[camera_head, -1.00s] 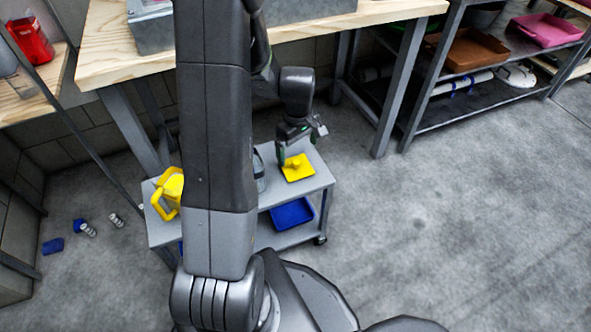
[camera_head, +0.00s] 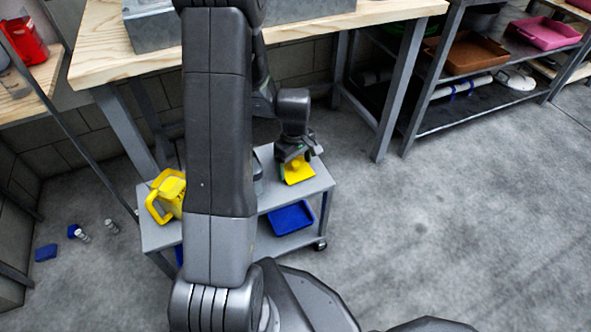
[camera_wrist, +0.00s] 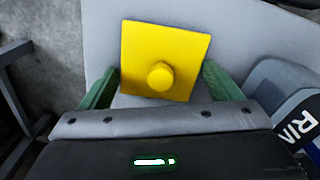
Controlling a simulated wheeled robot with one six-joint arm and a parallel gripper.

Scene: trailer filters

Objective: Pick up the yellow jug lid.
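The yellow jug lid (camera_head: 299,173) is a flat square plate with a round knob in its middle. It lies on the top shelf of a small grey cart (camera_head: 262,200). In the wrist view the lid (camera_wrist: 186,50) is slightly turned, with its knob toward my gripper. My gripper (camera_head: 295,160) is just above the lid and hides part of it in the head view. In the wrist view my gripper's green fingers (camera_wrist: 160,85) are spread wide, one on each side of the knob, with nothing held. I cannot tell the exact height of the fingertips above the lid.
A yellow jug (camera_head: 167,194) stands on the left end of the cart, partly behind my arm. A labelled container (camera_wrist: 290,100) is close to the right finger. A blue tray (camera_head: 291,217) is on the lower shelf. A wooden workbench (camera_head: 130,50) stands behind.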

